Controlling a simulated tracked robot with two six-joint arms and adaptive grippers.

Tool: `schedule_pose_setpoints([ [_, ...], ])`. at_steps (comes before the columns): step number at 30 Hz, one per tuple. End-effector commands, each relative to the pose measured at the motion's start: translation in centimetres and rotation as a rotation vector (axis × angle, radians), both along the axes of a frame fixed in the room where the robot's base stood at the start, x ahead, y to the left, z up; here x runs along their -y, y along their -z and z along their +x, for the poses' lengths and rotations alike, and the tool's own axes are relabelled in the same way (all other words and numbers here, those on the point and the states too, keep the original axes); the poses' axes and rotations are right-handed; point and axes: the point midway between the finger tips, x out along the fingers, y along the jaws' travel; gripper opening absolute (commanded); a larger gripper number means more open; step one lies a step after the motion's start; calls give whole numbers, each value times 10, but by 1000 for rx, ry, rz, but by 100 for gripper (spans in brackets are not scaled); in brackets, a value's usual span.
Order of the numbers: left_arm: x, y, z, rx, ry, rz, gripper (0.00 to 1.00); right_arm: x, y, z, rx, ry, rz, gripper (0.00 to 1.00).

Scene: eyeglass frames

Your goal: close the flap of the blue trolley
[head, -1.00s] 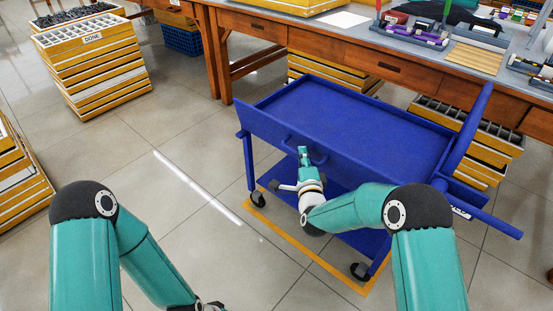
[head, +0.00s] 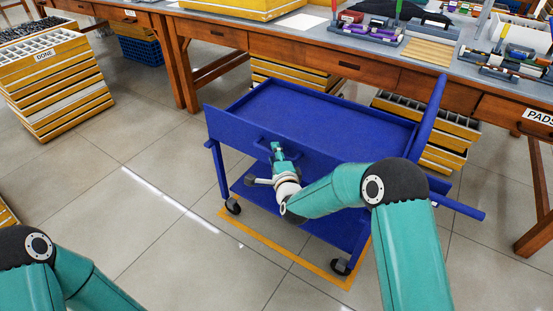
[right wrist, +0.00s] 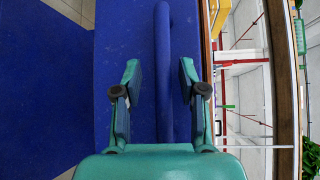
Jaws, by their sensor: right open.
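The blue trolley (head: 330,116) stands in the middle of the head view, with a top tray and a lower shelf. Its long near side panel (head: 232,129) carries a bar handle (head: 262,142). A panel at the right end (head: 431,108) rises high and leans outward. I cannot tell for certain which panel is the flap. My right gripper (head: 278,150) is at the near panel, by the handle. In the right wrist view the open fingers (right wrist: 160,65) are on either side of a blue bar (right wrist: 163,45), with gaps showing. My left gripper is out of view.
A long wooden workbench (head: 335,62) with tools stands close behind the trolley. Stacked yellow drawers marked DONE (head: 58,85) stand at the left. A yellow floor line (head: 285,253) runs under the trolley. The tiled floor (head: 130,215) at the near left is clear.

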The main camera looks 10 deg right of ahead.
Motion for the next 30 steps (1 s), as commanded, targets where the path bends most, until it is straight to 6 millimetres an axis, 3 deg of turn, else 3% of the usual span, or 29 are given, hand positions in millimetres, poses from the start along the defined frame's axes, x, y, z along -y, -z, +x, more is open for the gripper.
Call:
schedule_pose_setpoints([
  [8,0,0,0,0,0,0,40,0,-3,-24,-1,0,0,41],
  [21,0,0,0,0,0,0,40,2,-11,-101,-2,-2,0,41],
  [30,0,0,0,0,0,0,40,2,-14,-118,0,-3,0,41],
])
